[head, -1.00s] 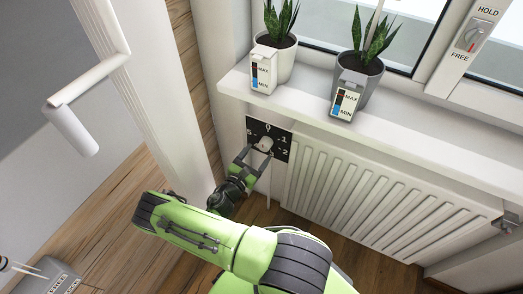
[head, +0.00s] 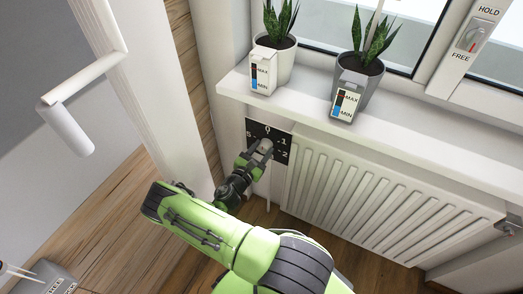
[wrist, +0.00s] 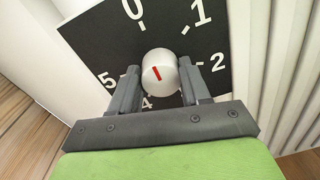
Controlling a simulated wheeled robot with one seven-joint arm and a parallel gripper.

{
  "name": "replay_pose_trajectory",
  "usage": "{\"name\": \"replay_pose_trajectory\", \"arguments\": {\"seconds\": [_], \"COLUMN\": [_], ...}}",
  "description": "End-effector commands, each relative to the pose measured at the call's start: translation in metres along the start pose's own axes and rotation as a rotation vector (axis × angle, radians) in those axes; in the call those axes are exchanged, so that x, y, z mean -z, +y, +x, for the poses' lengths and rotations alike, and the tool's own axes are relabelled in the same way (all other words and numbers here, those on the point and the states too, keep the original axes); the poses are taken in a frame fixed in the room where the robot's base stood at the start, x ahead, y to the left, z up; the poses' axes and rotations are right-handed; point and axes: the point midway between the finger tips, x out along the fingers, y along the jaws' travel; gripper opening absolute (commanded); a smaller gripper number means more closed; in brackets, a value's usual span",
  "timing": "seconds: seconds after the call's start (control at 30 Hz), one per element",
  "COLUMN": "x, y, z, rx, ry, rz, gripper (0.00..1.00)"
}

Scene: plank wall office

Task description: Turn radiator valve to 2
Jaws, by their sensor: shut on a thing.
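The radiator valve is a round silver-white knob (wrist: 165,60) with a red mark on its face. It sits in the middle of a black dial plate (wrist: 95,42) with white numbers, also seen in the head view (head: 283,139). The mark's line runs slightly from upper left to lower right, with its upper end toward 0. The 0, 1, 2, 4 and 5 show in the wrist view; the 3 is hidden. My gripper (wrist: 160,76) is shut on the knob, with one finger at each side. In the head view my gripper (head: 260,149) covers most of the knob.
The white radiator (head: 370,200) stands right of the dial, under a windowsill (head: 420,118) with two potted plants (head: 279,58) (head: 359,80) and their level gauges. A white post with a handle (head: 70,130) is at the left. Wood floor lies below.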

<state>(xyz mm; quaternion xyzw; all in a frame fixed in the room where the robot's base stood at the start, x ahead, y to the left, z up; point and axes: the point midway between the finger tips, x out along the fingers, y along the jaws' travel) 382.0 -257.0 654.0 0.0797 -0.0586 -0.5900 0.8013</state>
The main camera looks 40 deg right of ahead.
Motion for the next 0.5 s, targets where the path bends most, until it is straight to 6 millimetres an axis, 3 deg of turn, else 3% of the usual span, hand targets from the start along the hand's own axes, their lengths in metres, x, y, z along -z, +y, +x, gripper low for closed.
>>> {"name": "replay_pose_trajectory", "arguments": {"seconds": [0.27, 0.5], "x": [-0.0001, -0.0007], "y": [-0.0004, -0.0007], "z": [-0.0003, -0.0005], "rx": [0.001, 0.002], "ry": [0.004, 0.01], "rz": [0.071, 0.242], "gripper": [0.16, 0.16]}}
